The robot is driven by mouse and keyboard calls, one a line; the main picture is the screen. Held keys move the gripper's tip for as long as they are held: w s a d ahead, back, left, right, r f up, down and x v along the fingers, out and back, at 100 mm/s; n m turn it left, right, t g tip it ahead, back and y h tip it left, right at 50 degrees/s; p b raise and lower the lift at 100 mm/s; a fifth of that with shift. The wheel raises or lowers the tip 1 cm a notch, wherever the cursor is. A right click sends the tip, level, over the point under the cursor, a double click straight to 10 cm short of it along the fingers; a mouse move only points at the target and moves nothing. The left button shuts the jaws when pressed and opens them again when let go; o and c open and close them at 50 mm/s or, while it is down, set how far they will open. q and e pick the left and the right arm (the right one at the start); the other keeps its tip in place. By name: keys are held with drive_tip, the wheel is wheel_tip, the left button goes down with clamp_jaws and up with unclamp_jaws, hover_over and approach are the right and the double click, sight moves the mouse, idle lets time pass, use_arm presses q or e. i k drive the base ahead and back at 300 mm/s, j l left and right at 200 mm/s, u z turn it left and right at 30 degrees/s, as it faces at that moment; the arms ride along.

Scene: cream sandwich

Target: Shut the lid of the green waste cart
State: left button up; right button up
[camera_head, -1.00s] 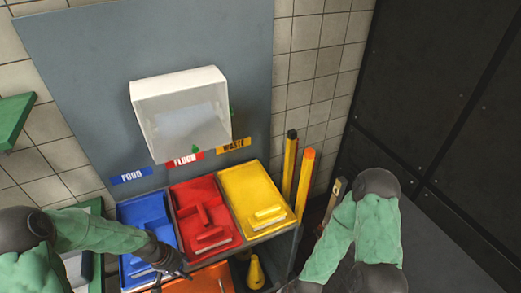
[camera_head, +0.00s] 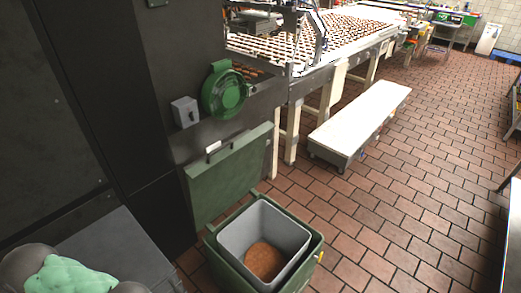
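The green waste cart (camera_head: 222,262) stands on the tiled floor at the bottom centre, with a grey inner bin (camera_head: 238,238) whose bottom looks brown. Its green lid (camera_head: 228,176) is open and stands upright at the cart's back left, against the dark cabinet and the conveyor end. A small light handle shows on the lid's top edge. Part of my arm shows at the bottom left corner, well left of the cart. Neither gripper is in view.
A dark cabinet wall (camera_head: 150,130) and a grey box top (camera_head: 112,252) lie left of the cart. A conveyor (camera_head: 318,72) runs behind it, with a long low white bench (camera_head: 362,122) beside it. The brown tiled floor (camera_head: 400,215) to the right is clear.

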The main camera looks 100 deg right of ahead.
sight(232, 170)
drive_tip(key=z, duration=0.9)
drive_tip(key=i+z, duration=0.1)
drive_tip(key=z, duration=0.35)
drive_tip(key=j+z, duration=0.1)
drive_tip(key=z, duration=1.25)
drive_tip(key=j+z, duration=0.1)
drive_tip(key=z, duration=0.35)
drive_tip(key=i+z, duration=0.15)
drive_tip(key=z, duration=0.3)
drive_tip(key=i+j+z, duration=0.1)
drive_tip(key=z, duration=0.35)
drive_tip(key=i+j+z, duration=0.1)
drive_tip(key=z, duration=0.35)
